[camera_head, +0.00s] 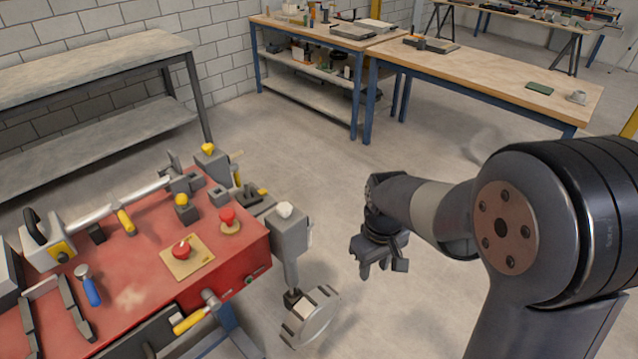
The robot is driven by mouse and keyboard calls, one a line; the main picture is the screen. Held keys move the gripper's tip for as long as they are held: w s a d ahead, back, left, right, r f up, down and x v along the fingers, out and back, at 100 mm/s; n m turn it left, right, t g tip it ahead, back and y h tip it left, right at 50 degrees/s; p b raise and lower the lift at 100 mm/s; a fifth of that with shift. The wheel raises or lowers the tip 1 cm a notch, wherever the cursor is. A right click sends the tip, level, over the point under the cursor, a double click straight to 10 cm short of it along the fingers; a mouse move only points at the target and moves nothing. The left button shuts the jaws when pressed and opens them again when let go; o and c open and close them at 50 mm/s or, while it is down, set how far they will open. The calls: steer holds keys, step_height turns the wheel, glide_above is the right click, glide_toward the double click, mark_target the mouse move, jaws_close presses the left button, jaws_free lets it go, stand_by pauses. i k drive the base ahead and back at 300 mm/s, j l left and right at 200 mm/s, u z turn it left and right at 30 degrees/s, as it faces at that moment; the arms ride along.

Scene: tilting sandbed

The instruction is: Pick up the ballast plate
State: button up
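No thing is plainly marked as the ballast plate. A round grey slotted disc (318,318) is the likeliest match; it is at the lower middle, tilted, below a grey upright block (290,235) at the right end of the red bench (245,247). I cannot tell how the disc is held up. My gripper (382,268) points down over the floor, right of and above the disc in the picture, apart from it. Its fingers look spread, with nothing between them.
The red bench carries red knobs (183,250), a blue-handled tool (91,290), yellow handles (126,222) and a long metal rod (115,202). Wooden tables (480,77) stand at the back, a grey shelf (90,70) at the left. The floor between is clear.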

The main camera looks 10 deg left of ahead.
mark_target(257, 195)
steer(key=i+l+z, duration=0.15)
steer(key=z, duration=0.2)
steer(key=i+z, duration=0.7)
steer(key=i+u, duration=0.35)
steer(key=i, duration=0.25)
steer(key=i+l+u, duration=0.35)
steer(key=i, duration=0.25)
steer(key=i+j+u, duration=0.15)
steer(key=u, duration=0.3)
steer(key=i+u, duration=0.2)
steer(key=u, duration=0.3)
steer(key=i+u, duration=0.2)
steer(key=u, duration=0.25)
steer(key=i+u, duration=0.2)
steer(key=u, duration=0.25)
steer(key=i+j+u, duration=0.15)
steer(key=u, duration=0.25)
steer(key=i+u, duration=0.6)
steer(key=u, duration=0.2)
steer(key=i+u, duration=0.25)
steer(key=u, duration=0.15)
